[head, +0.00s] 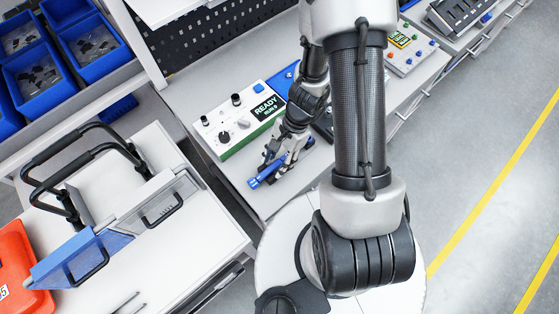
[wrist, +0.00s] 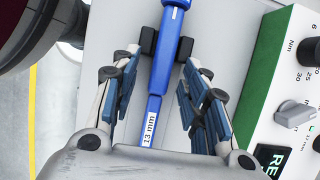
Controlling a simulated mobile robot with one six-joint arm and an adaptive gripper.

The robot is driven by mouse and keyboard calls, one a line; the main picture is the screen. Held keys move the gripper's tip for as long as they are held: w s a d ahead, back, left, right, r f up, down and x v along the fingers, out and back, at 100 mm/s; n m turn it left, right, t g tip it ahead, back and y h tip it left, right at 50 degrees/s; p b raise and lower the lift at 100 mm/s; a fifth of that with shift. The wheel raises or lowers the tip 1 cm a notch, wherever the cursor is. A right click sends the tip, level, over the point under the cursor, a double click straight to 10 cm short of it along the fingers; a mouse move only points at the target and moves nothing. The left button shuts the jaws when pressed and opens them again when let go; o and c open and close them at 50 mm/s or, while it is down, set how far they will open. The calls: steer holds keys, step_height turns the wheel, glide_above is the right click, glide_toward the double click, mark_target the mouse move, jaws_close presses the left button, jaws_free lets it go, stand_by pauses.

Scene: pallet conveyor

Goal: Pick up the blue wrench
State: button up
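The blue wrench (wrist: 154,100) lies lengthwise between the fingers of my gripper (wrist: 158,68) in the wrist view. It has a white "13 mm" label at its near end; its far end runs out of the top of the picture. The fingers stand apart, with a visible gap on each side of the wrench. Two dark blocks flank the wrench near the fingertips, apparently a holder. In the head view, my gripper (head: 277,167) reaches down at the bench's near corner, and part of the blue wrench (head: 256,182) shows beside the fingers.
A white and green READY control box (head: 238,118) stands close beside my gripper. It also shows in the wrist view (wrist: 265,75).

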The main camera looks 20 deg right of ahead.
jaws_close()
stand_by(0.3)
steer(key=shift+r, duration=0.1)
